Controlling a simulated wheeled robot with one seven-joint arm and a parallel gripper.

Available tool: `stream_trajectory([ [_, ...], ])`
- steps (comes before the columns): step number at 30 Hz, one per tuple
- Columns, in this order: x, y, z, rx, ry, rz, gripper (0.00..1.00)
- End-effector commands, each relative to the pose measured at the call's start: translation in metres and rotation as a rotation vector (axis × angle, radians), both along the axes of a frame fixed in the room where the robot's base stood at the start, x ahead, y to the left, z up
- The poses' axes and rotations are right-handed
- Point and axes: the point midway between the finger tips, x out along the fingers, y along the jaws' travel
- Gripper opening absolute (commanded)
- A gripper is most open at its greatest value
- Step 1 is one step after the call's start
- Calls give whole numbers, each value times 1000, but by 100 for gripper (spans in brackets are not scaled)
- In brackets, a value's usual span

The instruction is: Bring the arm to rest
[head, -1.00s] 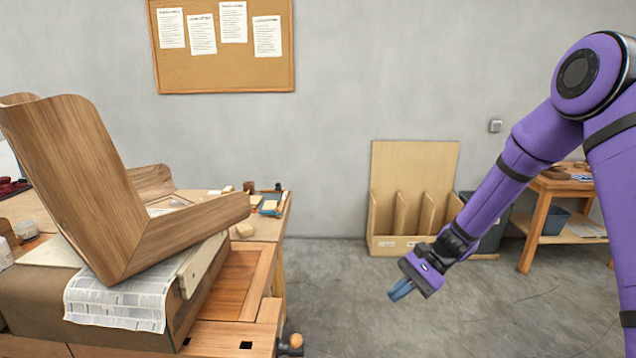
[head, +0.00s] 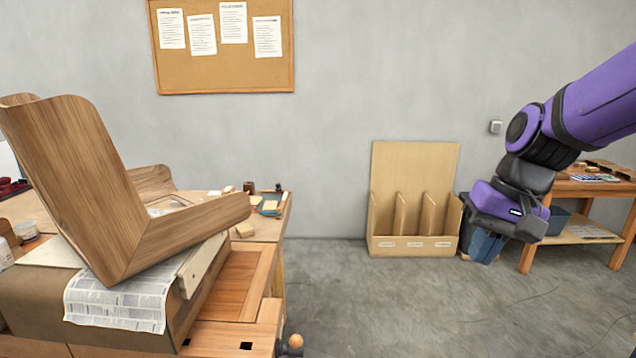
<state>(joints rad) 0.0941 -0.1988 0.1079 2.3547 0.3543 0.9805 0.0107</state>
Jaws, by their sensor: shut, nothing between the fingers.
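My gripper (head: 484,246) hangs at the right of the head view on the purple arm, its blue fingers pointing down. It is shut and empty. It is in the air over the floor and overlaps the bin and side table behind it in the picture. It is well apart from the workbench on the left.
A bent wood lamination (head: 90,180) rests on newspaper (head: 118,305) on a form on the workbench (head: 235,335) at left. A plywood rack (head: 415,245) stands against the wall. A side table (head: 590,188) stands at right. The middle floor (head: 400,310) is clear.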

Motion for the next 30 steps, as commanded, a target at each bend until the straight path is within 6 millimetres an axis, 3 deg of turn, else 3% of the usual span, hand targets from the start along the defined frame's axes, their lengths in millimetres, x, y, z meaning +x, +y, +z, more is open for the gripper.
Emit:
stream_trajectory([
  [9, -61, -26, 42, -157, -225, 73, 0],
  [18, -109, -48, 62, -276, -403, 116, 0],
  [30, -122, -56, 65, -311, -454, 128, 0],
])
